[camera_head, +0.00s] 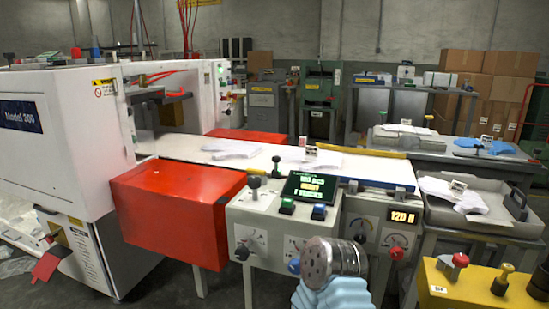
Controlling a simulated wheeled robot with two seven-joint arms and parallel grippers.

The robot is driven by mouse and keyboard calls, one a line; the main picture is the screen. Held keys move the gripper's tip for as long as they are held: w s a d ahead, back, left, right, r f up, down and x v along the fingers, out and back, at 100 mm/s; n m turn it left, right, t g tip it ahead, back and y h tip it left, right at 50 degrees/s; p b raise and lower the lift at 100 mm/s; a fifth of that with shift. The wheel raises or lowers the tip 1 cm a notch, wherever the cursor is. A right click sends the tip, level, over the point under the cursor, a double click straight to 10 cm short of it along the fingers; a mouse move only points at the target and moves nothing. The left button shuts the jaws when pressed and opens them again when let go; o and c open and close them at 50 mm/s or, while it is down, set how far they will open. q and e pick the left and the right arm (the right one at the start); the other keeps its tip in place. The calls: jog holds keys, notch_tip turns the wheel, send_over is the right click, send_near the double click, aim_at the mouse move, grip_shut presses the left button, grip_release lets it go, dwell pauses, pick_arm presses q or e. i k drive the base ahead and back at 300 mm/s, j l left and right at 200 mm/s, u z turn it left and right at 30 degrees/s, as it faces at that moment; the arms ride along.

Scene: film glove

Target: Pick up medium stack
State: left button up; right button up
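Several flat white film stacks are in view. One white stack (230,147) lies on the white conveyor bed (375,170), with another flat white pile (285,157) just right of it beside a small card (309,152). A third white stack (448,191) lies in a grey tray (480,223) at the right, with a small card on it. A blue stack (484,146) lies on the table behind. The card lettering is too small to read, so I cannot tell which stack is the medium one. Neither gripper shows.
A red box-shaped cover (178,205) and a control panel (265,225) stand in front of the conveyor. A metal cylinder (333,260) above a pale blue part rises at the bottom centre. A yellow button box (470,285) is at lower right. Cardboard boxes (485,85) stand behind.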

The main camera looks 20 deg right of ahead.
aim_at(309, 159)
jog(key=i+j+z, duration=0.1)
jog(key=j+z, duration=0.15)
jog(key=z, duration=0.2)
jog(key=j+z, duration=0.25)
jog(key=z, duration=0.2)
jog(key=j+z, duration=0.3)
jog(key=z, duration=0.15)
jog(key=j+z, duration=0.3)
jog(key=z, duration=0.15)
jog(key=k+l, duration=0.05)
